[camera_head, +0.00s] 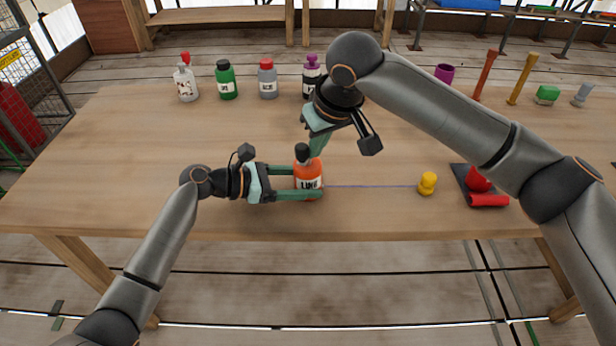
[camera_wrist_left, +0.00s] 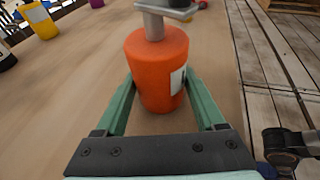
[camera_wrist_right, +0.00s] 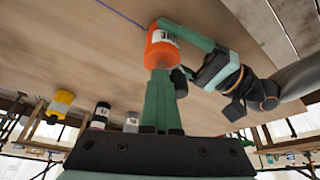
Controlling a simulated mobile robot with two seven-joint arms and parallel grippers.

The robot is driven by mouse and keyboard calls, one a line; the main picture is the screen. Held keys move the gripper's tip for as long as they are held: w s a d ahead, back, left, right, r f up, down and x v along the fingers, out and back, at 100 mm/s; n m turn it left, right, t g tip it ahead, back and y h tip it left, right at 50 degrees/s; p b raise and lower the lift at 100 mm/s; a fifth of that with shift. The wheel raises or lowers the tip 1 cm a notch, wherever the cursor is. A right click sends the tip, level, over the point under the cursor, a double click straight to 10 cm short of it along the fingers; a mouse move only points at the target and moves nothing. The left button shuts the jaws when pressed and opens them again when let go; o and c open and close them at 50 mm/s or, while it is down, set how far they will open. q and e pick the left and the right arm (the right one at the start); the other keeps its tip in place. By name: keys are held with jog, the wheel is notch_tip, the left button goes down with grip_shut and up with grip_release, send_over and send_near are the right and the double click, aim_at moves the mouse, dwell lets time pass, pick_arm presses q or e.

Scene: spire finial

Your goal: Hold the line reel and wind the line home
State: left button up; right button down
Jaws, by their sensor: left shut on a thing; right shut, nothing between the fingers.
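The line reel (camera_head: 308,184) is an orange cylinder with a white label, upright near the table's front edge. My left gripper (camera_head: 308,192) is shut on its body from the left; the left wrist view shows the reel (camera_wrist_left: 158,70) between both green fingers. A grey shaft (camera_wrist_left: 153,27) and crank arm top the reel, with a black knob (camera_head: 302,153). My right gripper (camera_head: 317,153) is shut and empty, its fingertips close beside the knob; I cannot tell whether they touch. A thin blue line (camera_head: 370,187) runs right from the reel to a yellow piece (camera_head: 427,183).
A dark mat (camera_head: 462,180) with red objects (camera_head: 479,180) lies right of the yellow piece. Several bottles, including a green one (camera_head: 226,80), stand along the back left. A purple cup (camera_head: 444,73) and upright sticks (camera_head: 522,80) stand back right. The table's left part is clear.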

jog(key=shift+s+a, duration=0.15)
jog(key=shift+a, duration=0.1)
jog(key=shift+s+d, duration=0.1)
jog(key=shift+s, duration=0.05)
notch_tip(320, 180, up, 7)
dwell(0.8)
jog(key=c, duration=1.6)
grip_release()
